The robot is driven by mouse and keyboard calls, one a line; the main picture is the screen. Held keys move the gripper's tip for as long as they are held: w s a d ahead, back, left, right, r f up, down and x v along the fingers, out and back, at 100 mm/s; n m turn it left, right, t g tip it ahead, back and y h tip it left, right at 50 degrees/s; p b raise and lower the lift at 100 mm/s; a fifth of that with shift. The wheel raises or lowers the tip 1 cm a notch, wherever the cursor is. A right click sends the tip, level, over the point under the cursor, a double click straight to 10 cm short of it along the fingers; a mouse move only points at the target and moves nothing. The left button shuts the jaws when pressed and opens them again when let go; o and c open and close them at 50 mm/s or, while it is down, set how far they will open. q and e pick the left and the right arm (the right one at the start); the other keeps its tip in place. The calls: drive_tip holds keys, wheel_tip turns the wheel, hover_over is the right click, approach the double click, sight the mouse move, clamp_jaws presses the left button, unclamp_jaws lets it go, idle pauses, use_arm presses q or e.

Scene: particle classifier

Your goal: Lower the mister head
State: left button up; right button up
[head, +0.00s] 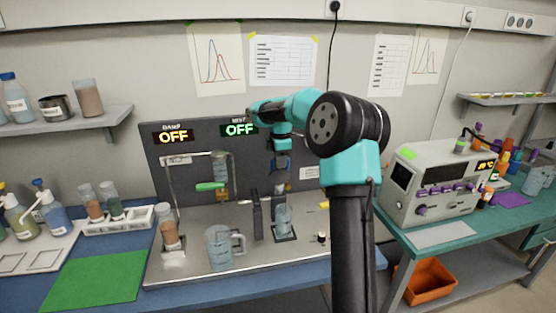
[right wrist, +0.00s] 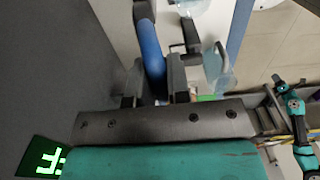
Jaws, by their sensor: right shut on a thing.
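My right gripper (head: 281,168) is over the right side of the bench rig, in front of the dark panel (head: 190,150). In the right wrist view, its fingers (right wrist: 153,90) are shut on a blue rounded part (right wrist: 150,52), which looks like the mister head. A clear beaker (head: 283,222) stands on a dark pad below the gripper, with a gap between. The fingers and arm partly hide the mister's mount.
A clear jug (head: 222,248) stands left of the beaker, with a dark upright post (head: 258,215) between them. A tube of brown grains (head: 169,232) stands at the rig's left. A grey instrument (head: 435,182) is on the right bench. The green mat (head: 95,278) is clear.

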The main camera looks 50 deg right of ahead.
drive_tip(key=shift+s+a+f, duration=0.1)
drive_tip(key=shift+s+a, duration=0.2)
drive_tip(key=shift+s, duration=0.15)
drive_tip(key=shift+s+a, duration=0.1)
drive_tip(key=shift+s+a+f, duration=0.4)
drive_tip(key=shift+s+a, duration=0.15)
drive_tip(key=shift+s, duration=0.25)
drive_tip(key=shift+s, duration=0.1)
drive_tip(key=shift+s+a+f, duration=0.5)
drive_tip(key=shift+s+a, duration=0.05)
drive_tip(key=shift+s, duration=0.2)
